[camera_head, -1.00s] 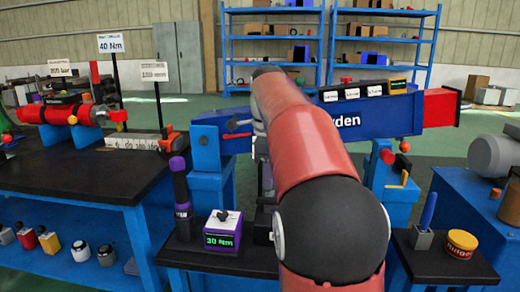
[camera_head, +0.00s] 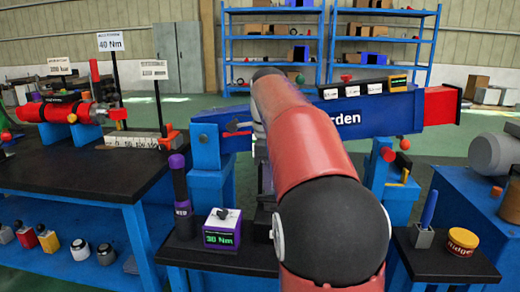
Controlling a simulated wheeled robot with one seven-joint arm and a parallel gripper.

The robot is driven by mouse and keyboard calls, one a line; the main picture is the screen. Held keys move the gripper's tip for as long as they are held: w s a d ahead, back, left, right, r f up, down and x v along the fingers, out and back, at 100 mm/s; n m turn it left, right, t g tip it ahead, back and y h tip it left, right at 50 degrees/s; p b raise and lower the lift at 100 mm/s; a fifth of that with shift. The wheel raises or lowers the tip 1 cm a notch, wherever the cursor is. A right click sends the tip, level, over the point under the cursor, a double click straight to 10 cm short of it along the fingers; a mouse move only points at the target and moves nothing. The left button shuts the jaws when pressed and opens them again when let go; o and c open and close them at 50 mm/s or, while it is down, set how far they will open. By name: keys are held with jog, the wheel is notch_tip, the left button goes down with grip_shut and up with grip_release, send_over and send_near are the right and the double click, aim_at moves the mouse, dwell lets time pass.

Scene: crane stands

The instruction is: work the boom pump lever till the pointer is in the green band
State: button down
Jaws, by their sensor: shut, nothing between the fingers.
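The blue boom (camera_head: 385,117) with a red right end (camera_head: 442,106) lies across blue stands behind my arm. My red arm with its black joint covers the middle of the boom and the area beneath it. A small grey handle-like part (camera_head: 238,126) shows at the boom's left, beside my arm; I cannot tell whether it is the pump lever. A black box (camera_head: 366,89) with a red knob, white labels and a small lit display sits on the boom. I make out no pointer or green band. My gripper is hidden behind my arm.
A purple box (camera_head: 222,230) reading 30 Nm and a dark purple-topped tool (camera_head: 180,195) stand left of my arm. A grey block (camera_head: 421,237) with a blue handle and an orange tub (camera_head: 462,241) stand right. The left bench (camera_head: 85,178) carries red equipment.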

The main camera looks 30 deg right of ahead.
jog(key=shift+f+b, duration=2.75)
jog(key=shift+f, duration=1.6)
notch_tip(320, 180, up, 6)
jog(key=p, duration=0.6)
jog(key=shift+r+p, duration=0.35)
jog(key=shift+r, duration=1.6)
jog(key=s+a+f+n+t, duration=0.2)
jog(key=s+a+f+n, duration=0.5)
jog(key=s+n, duration=0.3)
jog(key=s+a+f+n+t, duration=0.3)
jog(key=s+a+f+n, duration=0.3)
jog(key=s+n, duration=0.4)
jog(key=f+n, duration=0.1)
jog(key=n, duration=0.3)
jog(key=shift+a+f+n+t, duration=0.3)
jog(key=shift+a+f+n, duration=0.05)
jog(key=shift+a+n, duration=0.05)
